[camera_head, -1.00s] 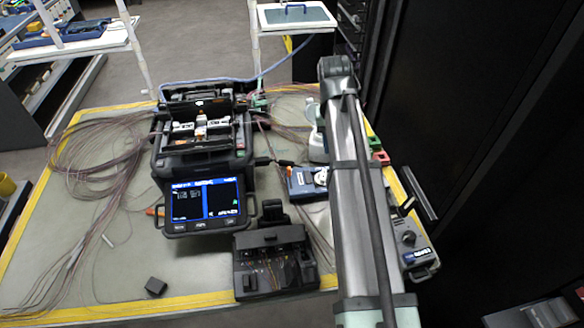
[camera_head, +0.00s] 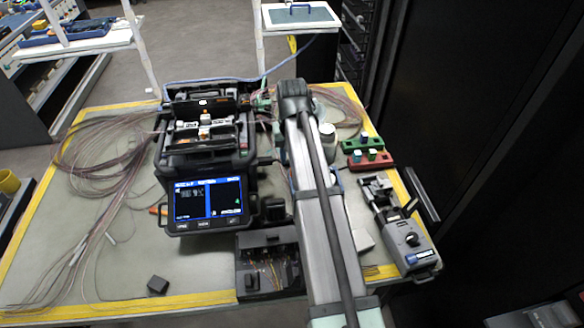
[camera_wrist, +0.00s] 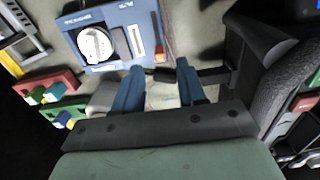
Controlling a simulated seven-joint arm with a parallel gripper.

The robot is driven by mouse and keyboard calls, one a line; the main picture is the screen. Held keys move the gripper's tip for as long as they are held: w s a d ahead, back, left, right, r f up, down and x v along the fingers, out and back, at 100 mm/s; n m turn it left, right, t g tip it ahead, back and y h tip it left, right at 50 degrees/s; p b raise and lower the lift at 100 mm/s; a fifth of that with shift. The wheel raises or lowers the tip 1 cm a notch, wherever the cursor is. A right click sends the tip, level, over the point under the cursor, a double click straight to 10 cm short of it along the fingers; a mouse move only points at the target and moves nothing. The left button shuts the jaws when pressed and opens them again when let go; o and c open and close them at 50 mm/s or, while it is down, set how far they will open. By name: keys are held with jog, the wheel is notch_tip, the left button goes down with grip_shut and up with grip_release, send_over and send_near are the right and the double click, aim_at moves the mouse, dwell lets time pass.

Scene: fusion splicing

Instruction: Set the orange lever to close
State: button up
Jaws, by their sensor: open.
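In the wrist view a blue device (camera_wrist: 110,32) with a round white dial (camera_wrist: 95,45) lies at the top. A small orange piece (camera_wrist: 160,52), which looks like the orange lever, sits at its lower right corner. Whether it is set open or closed I cannot tell. My gripper (camera_wrist: 157,70) is open, with its two blue fingers apart and their tips just below the device's edge and the orange piece. Nothing is held between them. In the head view my arm hides the gripper, the lever and most of the blue device.
A splicer with a lit screen (camera_head: 209,199) stands left of my arm, and its dark side is close by in the wrist view (camera_wrist: 275,85). A black tray (camera_head: 268,262) is in front. Red and green holders (camera_head: 370,160) and a grey tool (camera_head: 408,240) are at the right.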

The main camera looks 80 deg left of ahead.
jog(key=shift+f, duration=2.8)
grip_shut()
